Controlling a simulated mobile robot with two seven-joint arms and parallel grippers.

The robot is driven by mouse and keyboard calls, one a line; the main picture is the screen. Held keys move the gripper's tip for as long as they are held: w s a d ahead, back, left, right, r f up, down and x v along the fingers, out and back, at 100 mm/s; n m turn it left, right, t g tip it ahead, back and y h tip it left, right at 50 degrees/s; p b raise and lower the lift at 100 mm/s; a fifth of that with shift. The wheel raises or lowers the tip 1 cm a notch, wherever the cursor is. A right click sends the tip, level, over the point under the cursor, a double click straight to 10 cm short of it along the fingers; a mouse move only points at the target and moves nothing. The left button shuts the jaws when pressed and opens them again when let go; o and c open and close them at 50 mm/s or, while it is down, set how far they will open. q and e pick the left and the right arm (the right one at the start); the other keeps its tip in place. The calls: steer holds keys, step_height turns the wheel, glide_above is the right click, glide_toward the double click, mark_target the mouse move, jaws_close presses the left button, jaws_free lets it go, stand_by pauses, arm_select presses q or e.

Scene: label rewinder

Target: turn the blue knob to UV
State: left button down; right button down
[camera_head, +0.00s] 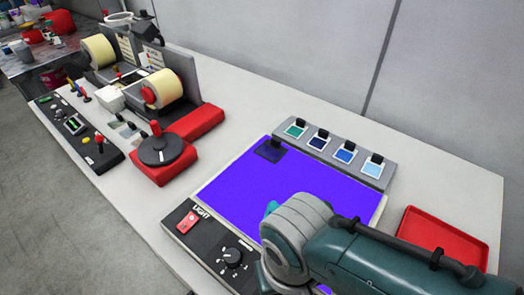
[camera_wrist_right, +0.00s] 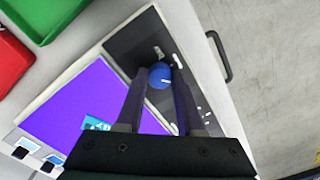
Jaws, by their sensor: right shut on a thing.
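The blue knob (camera_wrist_right: 159,75) sits on the black control strip of the light box (camera_wrist_right: 120,45) in the right wrist view. A short white mark shows on the knob's face. My right gripper (camera_wrist_right: 160,70) has one finger on each side of the knob and is shut on it. I cannot read the UV label; small white marks near the knob are too small or partly covered. In the head view my right arm hides the blue knob and the gripper's fingertips. My left gripper is not in view.
A black knob (camera_head: 233,255) and red LIGHT switch (camera_head: 188,221) share the strip. The lit purple panel (camera_head: 225,188) holds a dark blue sample (camera_head: 270,151). A sample rack (camera_head: 335,151), red tray (camera_head: 443,236) and the rewinder (camera_head: 150,90) stand around; a green tray (camera_wrist_right: 45,15) also shows.

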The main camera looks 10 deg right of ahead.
steer(key=shift+m, duration=1.1)
steer(key=c, duration=0.5)
jaws_free()
step_height(320, 180, up, 9)
steer(key=p, duration=0.5)
steer(key=shift+f, duration=0.2)
steer(key=shift+r, duration=0.7)
